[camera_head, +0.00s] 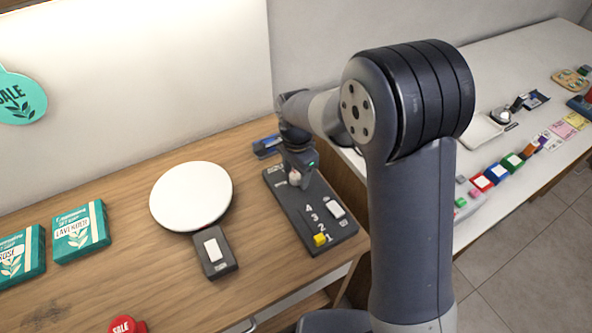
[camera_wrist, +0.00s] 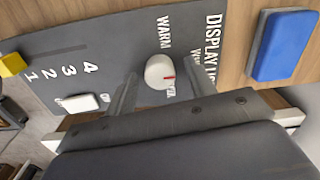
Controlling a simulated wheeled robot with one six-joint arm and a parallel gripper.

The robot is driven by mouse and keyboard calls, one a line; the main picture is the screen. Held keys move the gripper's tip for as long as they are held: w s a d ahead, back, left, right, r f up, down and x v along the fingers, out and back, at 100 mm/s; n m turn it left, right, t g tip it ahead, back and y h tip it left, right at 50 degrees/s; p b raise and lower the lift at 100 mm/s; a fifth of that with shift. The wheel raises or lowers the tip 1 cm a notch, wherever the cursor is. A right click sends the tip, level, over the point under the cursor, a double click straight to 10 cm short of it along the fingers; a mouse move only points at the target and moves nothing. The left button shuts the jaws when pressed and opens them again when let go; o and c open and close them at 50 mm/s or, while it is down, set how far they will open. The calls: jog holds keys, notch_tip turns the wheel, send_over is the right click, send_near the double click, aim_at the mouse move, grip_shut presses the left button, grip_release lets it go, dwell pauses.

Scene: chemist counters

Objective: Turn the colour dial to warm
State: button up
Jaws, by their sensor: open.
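The colour dial (camera_wrist: 158,71) is a round white knob with a red pointer mark on a dark grey panel (camera_wrist: 110,45). In the wrist view the mark is at the knob's right side, toward partly hidden lettering. The word WARM is printed above the knob, away from the mark. My gripper (camera_wrist: 163,68) is open, one finger on each side of the knob. I cannot tell whether the fingers touch it. In the head view my gripper (camera_head: 298,172) points down over the panel's far end, and the dial (camera_head: 294,178) partly shows beneath it.
The panel also carries a white rocker switch (camera_head: 336,211) and a yellow slider knob (camera_head: 320,240) beside numbers. A blue block (camera_head: 267,146) lies behind it. A round white plate (camera_head: 192,195) and a dark box with a white switch (camera_head: 214,253) are to the left.

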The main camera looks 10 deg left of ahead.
jog(key=c, duration=1)
jog(key=shift+o, duration=0.2)
jog(key=shift+n, duration=0.4)
jog(key=n+b, duration=0.1)
jog(key=n, duration=0.9)
jog(key=shift+n, duration=0.4)
jog(key=o, duration=1)
jog(key=shift+c, duration=0.2)
